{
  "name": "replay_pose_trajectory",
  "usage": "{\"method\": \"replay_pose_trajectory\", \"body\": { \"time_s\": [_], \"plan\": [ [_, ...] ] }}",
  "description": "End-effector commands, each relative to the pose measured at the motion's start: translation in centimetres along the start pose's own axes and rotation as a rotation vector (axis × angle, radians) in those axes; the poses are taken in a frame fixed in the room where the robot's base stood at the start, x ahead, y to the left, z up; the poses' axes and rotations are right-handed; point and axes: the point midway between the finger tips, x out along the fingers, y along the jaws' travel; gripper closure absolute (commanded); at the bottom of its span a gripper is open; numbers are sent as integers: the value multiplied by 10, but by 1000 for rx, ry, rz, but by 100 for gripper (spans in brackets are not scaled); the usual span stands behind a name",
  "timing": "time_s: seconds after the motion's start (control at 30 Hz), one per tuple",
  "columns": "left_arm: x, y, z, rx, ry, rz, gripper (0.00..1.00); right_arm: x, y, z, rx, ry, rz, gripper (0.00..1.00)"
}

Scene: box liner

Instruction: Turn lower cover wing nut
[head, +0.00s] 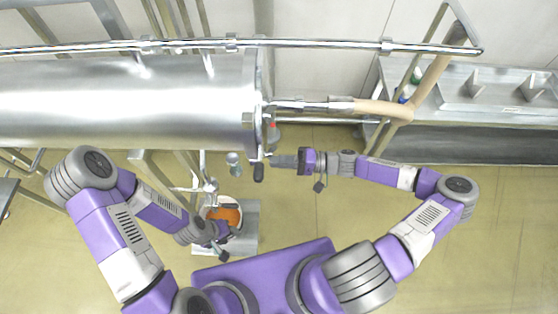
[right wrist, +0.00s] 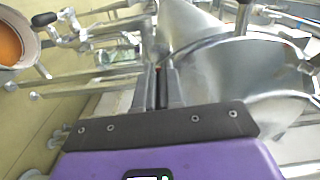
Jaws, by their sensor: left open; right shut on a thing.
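The large steel cylinder (head: 130,100) lies across the upper left of the head view, with its end cover (head: 260,125) facing right. My right gripper (head: 272,160) is at the lower edge of this cover. In the right wrist view its fingers (right wrist: 158,90) are shut on a small dark part between them, in front of curved steel plates (right wrist: 270,75). The lower wing nut cannot be made out clearly, as the fingers hide most of what they hold. My left gripper (head: 222,245) is low beside a container with orange contents, apart from the cover.
The white container (head: 226,214) with orange contents stands below the cylinder. A steel bench (head: 470,130) runs along the right, with a hose (head: 380,108) above it. The floor at lower right is clear.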

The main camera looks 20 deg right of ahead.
Motion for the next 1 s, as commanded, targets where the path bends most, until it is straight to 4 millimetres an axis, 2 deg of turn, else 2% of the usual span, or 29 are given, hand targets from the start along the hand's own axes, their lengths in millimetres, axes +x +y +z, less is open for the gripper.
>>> {"method": "replay_pose_trajectory", "body": {
  "time_s": [0.67,0.7,0.83,1.0],
  "plan": [
    [2,-1,0,0,0,0,54,0,2,0,-60,0,0,100],
    [2,-1,0,0,0,0,54,0,2,0,-60,0,0,88],
    [2,-1,0,0,0,0,54,0,2,0,-59,0,0,68],
    [2,-1,0,0,0,0,54,0,2,0,-59,0,0,67]
  ]
}}
